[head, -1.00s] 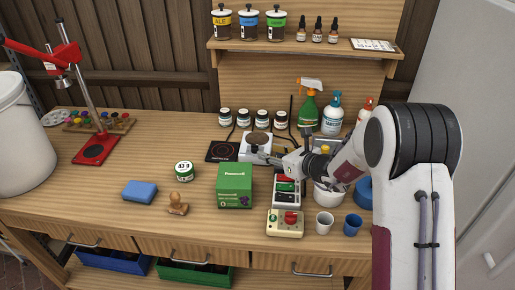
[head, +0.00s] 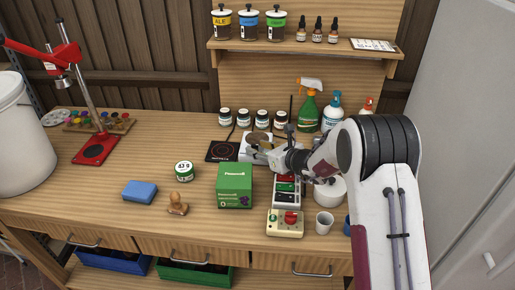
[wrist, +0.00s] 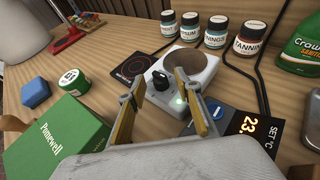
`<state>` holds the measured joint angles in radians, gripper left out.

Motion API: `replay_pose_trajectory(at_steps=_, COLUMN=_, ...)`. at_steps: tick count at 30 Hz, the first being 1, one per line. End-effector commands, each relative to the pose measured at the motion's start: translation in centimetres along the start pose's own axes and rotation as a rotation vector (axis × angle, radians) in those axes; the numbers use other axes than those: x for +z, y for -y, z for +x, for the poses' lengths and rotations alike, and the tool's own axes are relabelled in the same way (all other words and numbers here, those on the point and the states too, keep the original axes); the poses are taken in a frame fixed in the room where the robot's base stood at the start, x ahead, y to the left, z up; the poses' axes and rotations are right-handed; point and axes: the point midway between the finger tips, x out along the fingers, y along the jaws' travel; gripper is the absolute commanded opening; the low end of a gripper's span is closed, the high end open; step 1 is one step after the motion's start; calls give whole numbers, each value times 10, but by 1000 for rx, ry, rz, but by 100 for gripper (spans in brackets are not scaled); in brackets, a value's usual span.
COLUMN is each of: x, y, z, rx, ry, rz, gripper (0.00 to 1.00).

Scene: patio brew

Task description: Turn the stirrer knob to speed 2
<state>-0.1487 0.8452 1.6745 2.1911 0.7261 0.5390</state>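The stirrer is a white box (wrist: 207,71) with a round brown-grey top plate. A black knob (wrist: 159,78) is on its front, with a lit green light beside it. In the head view the stirrer (head: 244,152) stands at the back middle of the bench, partly hidden by my gripper (head: 268,148). In the wrist view my gripper (wrist: 167,95) is open, its two fingers spread wide and pointing at the stirrer. The knob shows between the fingertips, nearer the left one. I see no contact with it. The speed marks are too small to read.
A black hot plate (wrist: 135,67) lies left of the stirrer, and a temperature display (wrist: 246,132) to its right. Several labelled jars (wrist: 215,32) stand behind. A green box (head: 235,186) and a red-knobbed control box (head: 285,223) are in front. A green spray bottle (head: 307,112) stands behind right.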

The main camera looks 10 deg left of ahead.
Motion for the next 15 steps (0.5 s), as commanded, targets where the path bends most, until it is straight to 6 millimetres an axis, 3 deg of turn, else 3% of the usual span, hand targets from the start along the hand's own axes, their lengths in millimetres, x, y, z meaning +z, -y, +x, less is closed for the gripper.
replay_pose_trajectory(at_steps=15, x=0, y=0, z=10, rx=0, ry=0, rz=0, gripper=34)
